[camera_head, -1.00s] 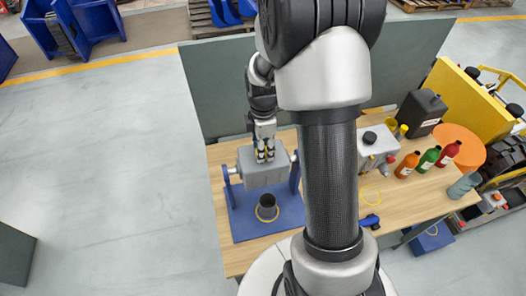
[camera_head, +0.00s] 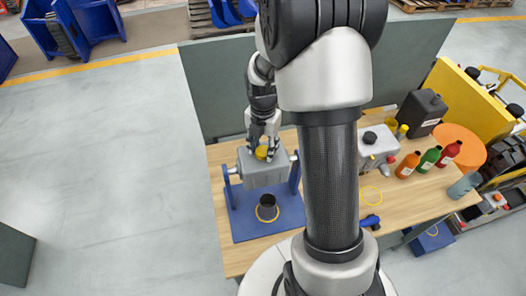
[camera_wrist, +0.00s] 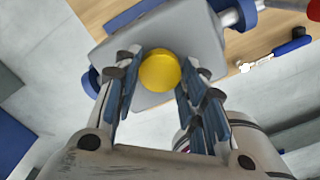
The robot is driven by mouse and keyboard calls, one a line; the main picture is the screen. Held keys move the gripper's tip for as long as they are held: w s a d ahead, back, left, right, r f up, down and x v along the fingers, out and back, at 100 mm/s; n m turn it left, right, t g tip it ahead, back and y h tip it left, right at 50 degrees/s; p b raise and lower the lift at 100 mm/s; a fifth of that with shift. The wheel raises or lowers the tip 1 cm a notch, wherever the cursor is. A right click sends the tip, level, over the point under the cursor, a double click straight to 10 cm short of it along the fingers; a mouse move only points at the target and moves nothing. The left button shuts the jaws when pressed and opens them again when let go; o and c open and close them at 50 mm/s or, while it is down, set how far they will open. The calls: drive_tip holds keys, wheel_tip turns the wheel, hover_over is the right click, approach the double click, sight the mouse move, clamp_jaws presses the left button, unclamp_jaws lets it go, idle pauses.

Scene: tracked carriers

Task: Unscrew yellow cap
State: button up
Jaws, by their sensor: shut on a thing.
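The yellow cap (camera_head: 262,153) sits on top of a grey tank (camera_head: 264,174), which is held between the uprights of a blue stand (camera_head: 240,228). My gripper (camera_head: 265,150) is at the cap, coming from above. In the wrist view the round yellow cap (camera_wrist: 160,71) lies between the fingers of my gripper (camera_wrist: 158,78), which are shut on its sides. The cap is over the grey tank face (camera_wrist: 185,38); whether it is still seated in threads cannot be seen.
A black cup-like part (camera_head: 267,201) with a yellow ring is on the stand's base. To the right are another grey tank (camera_head: 377,146), several coloured bottles (camera_head: 430,158), a black canister (camera_head: 421,112) and an orange disc (camera_head: 461,146). My arm hides the middle of the table (camera_head: 380,212).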

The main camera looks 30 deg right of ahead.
drive_tip(key=n, duration=0.4)
drive_tip(key=shift+n, duration=0.3)
drive_tip(key=o, duration=0.9)
drive_tip(key=shift+c, duration=0.2)
